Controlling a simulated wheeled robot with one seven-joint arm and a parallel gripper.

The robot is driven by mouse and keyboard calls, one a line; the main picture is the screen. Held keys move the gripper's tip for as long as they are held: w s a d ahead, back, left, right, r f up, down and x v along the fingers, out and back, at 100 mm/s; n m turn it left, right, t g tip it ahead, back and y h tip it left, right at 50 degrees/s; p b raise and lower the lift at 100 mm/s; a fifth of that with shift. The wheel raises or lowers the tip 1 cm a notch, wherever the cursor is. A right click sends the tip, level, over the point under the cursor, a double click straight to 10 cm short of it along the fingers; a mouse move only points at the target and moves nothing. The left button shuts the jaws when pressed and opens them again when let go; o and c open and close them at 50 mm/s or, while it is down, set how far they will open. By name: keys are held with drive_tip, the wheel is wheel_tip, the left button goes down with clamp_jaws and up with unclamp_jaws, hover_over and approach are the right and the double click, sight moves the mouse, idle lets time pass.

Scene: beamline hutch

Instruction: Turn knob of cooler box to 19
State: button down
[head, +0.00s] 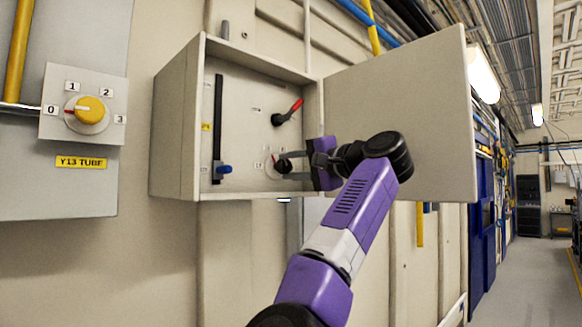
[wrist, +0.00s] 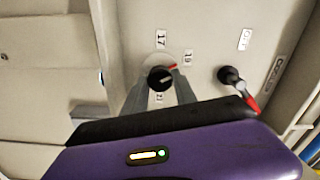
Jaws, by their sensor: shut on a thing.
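The cooler box (head: 176,125) is open on the wall. Its small black knob (head: 284,166) is low inside, on a pale dial. In the wrist view the knob (wrist: 157,79) has the labels 17 (wrist: 161,39), 19 (wrist: 187,58) and 21 (wrist: 159,98) around it. A red mark (wrist: 173,67) at its edge points toward 19; the exact alignment is hard to tell. My gripper (head: 291,167) reaches in from the right and is shut on the knob, with a grey finger on either side. The fingers hide part of the dial.
A red-handled lever (head: 290,110) sits above the knob. A black vertical slide with a blue handle (head: 223,169) is at the left inside. The box door (head: 405,110) stands open at the right, behind my arm. A separate yellow knob (head: 90,110) is on the Y13 TUBE panel.

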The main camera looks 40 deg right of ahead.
drive_tip(key=c, duration=1)
unclamp_jaws()
drive_tip(key=shift+d, duration=0.1)
drive_tip(key=shift+s, duration=0.1)
drive_tip(key=s+b, duration=0.2)
drive_tip(key=s, duration=0.5)
drive_tip(key=shift+s+b, duration=0.35)
drive_tip(key=shift+d, duration=0.1)
